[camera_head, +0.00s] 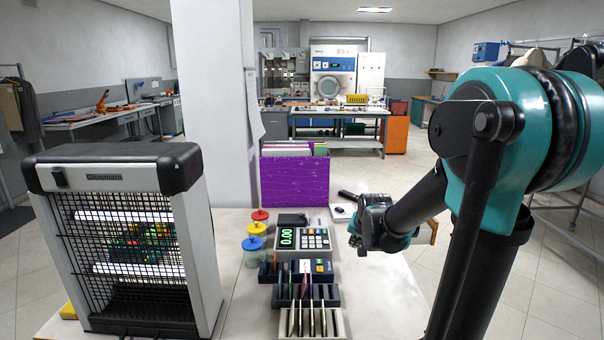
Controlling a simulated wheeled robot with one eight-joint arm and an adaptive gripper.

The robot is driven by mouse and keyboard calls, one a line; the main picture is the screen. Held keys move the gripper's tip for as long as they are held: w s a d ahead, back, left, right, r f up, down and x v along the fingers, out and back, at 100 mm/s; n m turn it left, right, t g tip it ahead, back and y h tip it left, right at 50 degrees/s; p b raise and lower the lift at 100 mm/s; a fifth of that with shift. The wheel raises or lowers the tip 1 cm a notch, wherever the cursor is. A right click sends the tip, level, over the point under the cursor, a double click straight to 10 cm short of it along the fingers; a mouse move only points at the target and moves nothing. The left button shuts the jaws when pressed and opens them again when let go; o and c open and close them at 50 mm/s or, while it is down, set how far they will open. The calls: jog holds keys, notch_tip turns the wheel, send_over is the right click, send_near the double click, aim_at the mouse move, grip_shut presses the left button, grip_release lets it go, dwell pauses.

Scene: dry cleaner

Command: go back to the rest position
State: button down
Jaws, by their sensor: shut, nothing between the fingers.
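My gripper (357,236) is at the end of my teal and black arm, which reaches in from the right. The gripper is small in the picture and seen from behind. Its fingers look closed, with nothing held in them. I cannot tell its exact height above the counter.
Lidded cups (255,250), slotted racks (310,318) and a purple file box (294,181) stand in the middle. A black handheld object (348,195) lies behind my gripper. The counter's front right is clear.

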jog(key=s+f+n+g, duration=0.1)
jog(key=s+f, duration=0.1)
jog(key=s, duration=0.6)
jog(key=s+d+f+n+g, duration=0.1)
jog(key=s+f+n, duration=0.1)
jog(key=s, duration=0.6)
jog(key=s+d+f+n+g, duration=0.1)
jog(key=s+f, duration=0.3)
jog(key=s, duration=0.4)
jog(key=shift+n+h, duration=0.3)
